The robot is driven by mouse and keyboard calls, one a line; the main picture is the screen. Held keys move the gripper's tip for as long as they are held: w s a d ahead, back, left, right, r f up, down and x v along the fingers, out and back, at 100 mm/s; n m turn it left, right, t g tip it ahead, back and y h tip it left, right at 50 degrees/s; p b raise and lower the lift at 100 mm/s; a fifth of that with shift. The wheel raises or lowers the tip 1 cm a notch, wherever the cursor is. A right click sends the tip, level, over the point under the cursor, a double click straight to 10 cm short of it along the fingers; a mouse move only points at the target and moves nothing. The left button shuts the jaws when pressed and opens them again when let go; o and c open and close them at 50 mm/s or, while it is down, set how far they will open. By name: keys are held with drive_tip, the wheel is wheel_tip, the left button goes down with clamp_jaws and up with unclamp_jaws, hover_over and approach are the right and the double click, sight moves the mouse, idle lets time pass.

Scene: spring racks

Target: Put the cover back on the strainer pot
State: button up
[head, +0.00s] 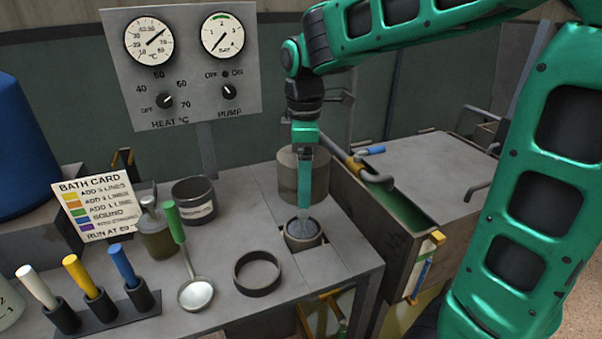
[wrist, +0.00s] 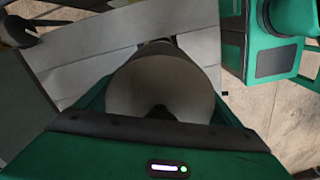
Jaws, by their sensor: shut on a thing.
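The cover looks like a plain grey-brown cylinder (head: 286,178), upright, just above and partly behind the strainer pot in the head view. My gripper (head: 304,195) points straight down and is shut on it, one finger crossing its near side. In the wrist view the cover (wrist: 160,85) fills the space between the jaws, a dark spot at its lower middle. The strainer pot (head: 303,243) is a small round pot set in a square opening of the bench, with something pale and bluish inside. A small gap shows between cover and pot; its depth I cannot tell.
A rack (head: 106,318) holds coloured handles. Right of the bench is a metal tank (head: 400,255) with a bent pipe (head: 372,178).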

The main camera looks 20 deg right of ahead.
hover_over(303, 221)
drive_tip(key=shift+w+d+f, duration=0.1)
drive_tip(key=shift+w+f, duration=0.1)
drive_tip(key=shift+f, duration=0.95)
drive_tip(key=shift+w+d+f, duration=0.1)
drive_tip(key=shift+w+f, duration=0.1)
drive_tip(key=shift+f, duration=0.95)
drive_tip(key=shift+s+f, duration=0.1)
drive_tip(key=shift+f, duration=4.35)
drive_tip(key=o, duration=1.2)
drive_tip(key=shift+c, duration=0.2)
wheel_tip(303, 221, up, 11)
drive_tip(key=shift+f, duration=0.15)
